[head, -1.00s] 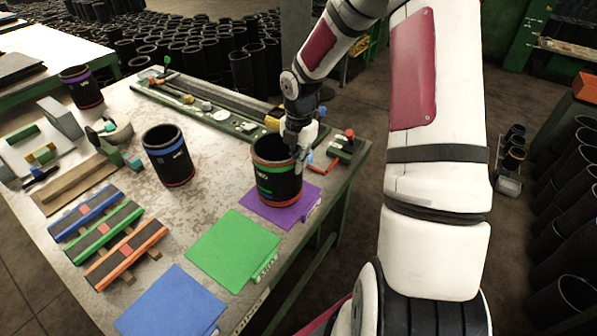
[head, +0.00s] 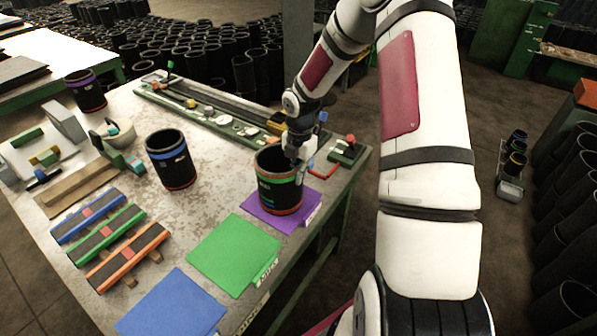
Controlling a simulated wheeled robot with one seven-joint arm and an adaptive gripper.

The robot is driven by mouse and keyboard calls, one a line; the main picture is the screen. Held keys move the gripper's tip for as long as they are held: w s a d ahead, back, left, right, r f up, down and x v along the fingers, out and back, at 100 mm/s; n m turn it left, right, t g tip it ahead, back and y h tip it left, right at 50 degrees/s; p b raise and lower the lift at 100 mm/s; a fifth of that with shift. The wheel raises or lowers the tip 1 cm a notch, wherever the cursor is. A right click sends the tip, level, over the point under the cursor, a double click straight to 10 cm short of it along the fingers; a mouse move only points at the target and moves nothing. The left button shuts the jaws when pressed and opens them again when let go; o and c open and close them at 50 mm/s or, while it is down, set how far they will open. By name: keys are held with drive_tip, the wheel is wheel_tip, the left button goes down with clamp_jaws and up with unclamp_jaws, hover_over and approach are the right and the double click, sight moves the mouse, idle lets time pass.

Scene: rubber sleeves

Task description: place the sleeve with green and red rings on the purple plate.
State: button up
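The black sleeve with green and red rings (head: 278,190) stands upright on the purple plate (head: 257,208), near the table's right edge. My gripper (head: 298,160) is at the sleeve's back right rim. One finger seems to be inside the opening and one outside. The fingertips are partly hidden by the sleeve, so I cannot tell whether they press on its wall.
A sleeve with blue and red rings (head: 171,160) stands to the left; another with a purple ring (head: 86,91) stands at the far left. A green plate (head: 232,252) and a blue plate (head: 172,305) lie in front. A fixture rail (head: 205,112) runs along the back.

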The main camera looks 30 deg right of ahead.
drive_tip(key=o, duration=0.4)
drive_tip(key=shift+r, duration=0.1)
wheel_tip(320, 180, up, 12)
drive_tip(key=shift+s+r, duration=0.1)
drive_tip(key=shift+s, duration=0.05)
drive_tip(key=s+a+r+m+t+h, duration=0.1)
drive_tip(key=s+a+r+m, duration=0.45)
drive_tip(key=r, duration=0.25)
drive_tip(key=s+a+r+m+t+h, duration=0.1)
drive_tip(key=s+a+r+m, duration=0.45)
drive_tip(key=r, duration=0.25)
drive_tip(key=s+a+r+m+t, duration=0.1)
drive_tip(key=s+a+m, duration=0.1)
drive_tip(key=s+m, duration=0.1)
drive_tip(key=s+a+r+m+t+y, duration=0.1)
drive_tip(key=s+a+r+m, duration=0.1)
drive_tip(key=s+m, duration=0.2)
drive_tip(key=s+a+r+m+t+y, duration=0.1)
drive_tip(key=s+a+r+m, duration=0.1)
drive_tip(key=s+m, duration=0.2)
drive_tip(key=shift+s, duration=1.15)
